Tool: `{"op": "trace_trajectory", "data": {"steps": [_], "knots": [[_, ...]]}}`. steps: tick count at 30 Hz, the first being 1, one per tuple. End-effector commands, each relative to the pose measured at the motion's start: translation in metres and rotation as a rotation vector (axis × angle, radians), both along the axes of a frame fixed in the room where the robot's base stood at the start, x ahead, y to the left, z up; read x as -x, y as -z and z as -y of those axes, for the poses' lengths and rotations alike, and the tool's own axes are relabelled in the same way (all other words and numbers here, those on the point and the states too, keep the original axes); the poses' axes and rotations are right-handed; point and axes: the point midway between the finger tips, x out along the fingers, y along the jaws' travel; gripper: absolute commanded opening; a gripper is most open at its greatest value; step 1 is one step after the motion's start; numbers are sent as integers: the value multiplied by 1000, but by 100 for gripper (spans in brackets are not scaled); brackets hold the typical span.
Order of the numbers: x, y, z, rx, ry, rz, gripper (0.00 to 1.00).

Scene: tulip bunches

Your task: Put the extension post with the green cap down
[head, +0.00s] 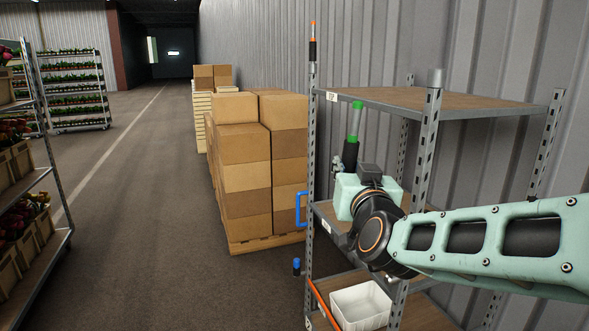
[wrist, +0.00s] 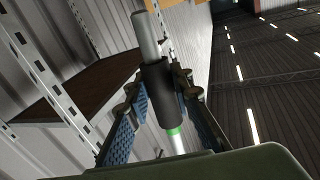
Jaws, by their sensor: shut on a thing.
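The extension post with the green cap (head: 354,122) stands nearly upright in the head view, its green cap at the top and a green band lower down. My gripper (head: 348,158) is shut on it, at the left edge of the shelf trolley (head: 455,112), between its top and middle shelves. In the wrist view both fingers of my gripper (wrist: 160,88) press on the black sleeve of the post (wrist: 148,36). A grey tube end sticks out beyond the sleeve. The post's lower end is hidden in the head view.
A post with an orange tip (head: 313,45) rises from the trolley's front left corner. A blue handle (head: 301,208) sits on that side. A white crate (head: 360,306) is on a low shelf. A blue-topped piece (head: 296,266) stands on the floor. Stacked cartons (head: 240,160) are behind; the aisle is clear.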

Motion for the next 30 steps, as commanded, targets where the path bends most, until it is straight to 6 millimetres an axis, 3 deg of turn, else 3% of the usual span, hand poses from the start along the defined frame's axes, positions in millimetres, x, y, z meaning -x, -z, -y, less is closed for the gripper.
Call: {"op": "trace_trajectory", "data": {"steps": [3, 15, 24, 30], "knots": [[-9, 30, -4, 11, -7, -7, 0], [-28, 107, 3, 6, -7, -7, 0], [-34, 175, 15, 2, 7, -8, 0], [-35, 206, 22, 0, 18, -3, 0]]}}
